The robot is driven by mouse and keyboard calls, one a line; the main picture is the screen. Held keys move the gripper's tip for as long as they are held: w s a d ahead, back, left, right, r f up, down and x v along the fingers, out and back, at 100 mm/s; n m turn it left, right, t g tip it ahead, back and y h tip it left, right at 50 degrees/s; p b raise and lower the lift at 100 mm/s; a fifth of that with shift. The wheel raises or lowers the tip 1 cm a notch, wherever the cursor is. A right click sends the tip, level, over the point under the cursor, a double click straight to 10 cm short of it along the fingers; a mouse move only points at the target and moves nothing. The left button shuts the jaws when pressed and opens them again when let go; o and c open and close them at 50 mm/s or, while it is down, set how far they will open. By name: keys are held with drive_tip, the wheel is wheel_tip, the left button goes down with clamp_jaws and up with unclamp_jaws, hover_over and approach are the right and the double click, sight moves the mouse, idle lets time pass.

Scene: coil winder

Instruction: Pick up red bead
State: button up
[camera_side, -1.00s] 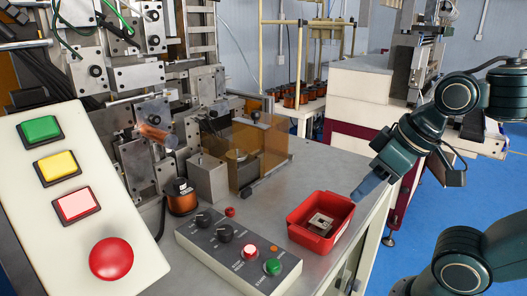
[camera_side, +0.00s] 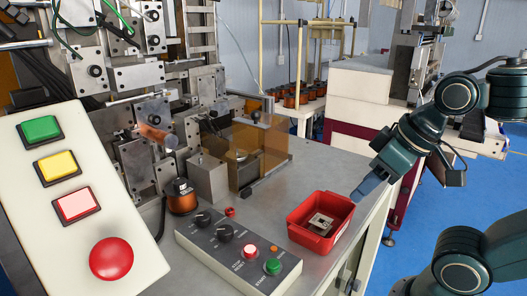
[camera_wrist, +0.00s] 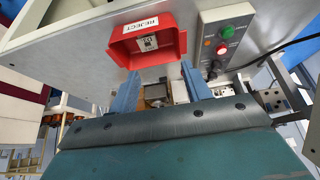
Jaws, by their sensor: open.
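The red bead (camera_side: 230,212) is a small red piece lying on the grey metal worktable, just behind the control box. I cannot make it out in the wrist view. My gripper (camera_side: 368,188) is at the right in the side view, above and behind the red bin and well to the right of the bead. In the wrist view my gripper (camera_wrist: 160,69) shows two blue fingers spread apart with nothing between them.
A red bin (camera_side: 293,228), labelled REJECT in the wrist view, holds a metal part. The control box (camera_side: 205,243) with knobs and buttons stands in front of the bead. A copper coil (camera_side: 182,203) stands left of the bead, a metal block (camera_side: 208,180) behind it.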

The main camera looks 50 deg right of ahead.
drive_tip(key=w+a+r+m+g, duration=0.2)
drive_tip(key=w+r+m+g, duration=0.15)
drive_tip(key=w, duration=1.15)
drive_tip(key=m+g, duration=0.2)
drive_tip(key=m, duration=0.3)
hover_over(230, 212)
drive_tip(key=f, duration=0.5)
drive_tip(key=shift+w+d+f, duration=0.3)
drive_tip(key=shift+w+f, duration=0.1)
drive_tip(key=shift+f, duration=0.15)
drive_tip(key=shift+f, duration=4.15)
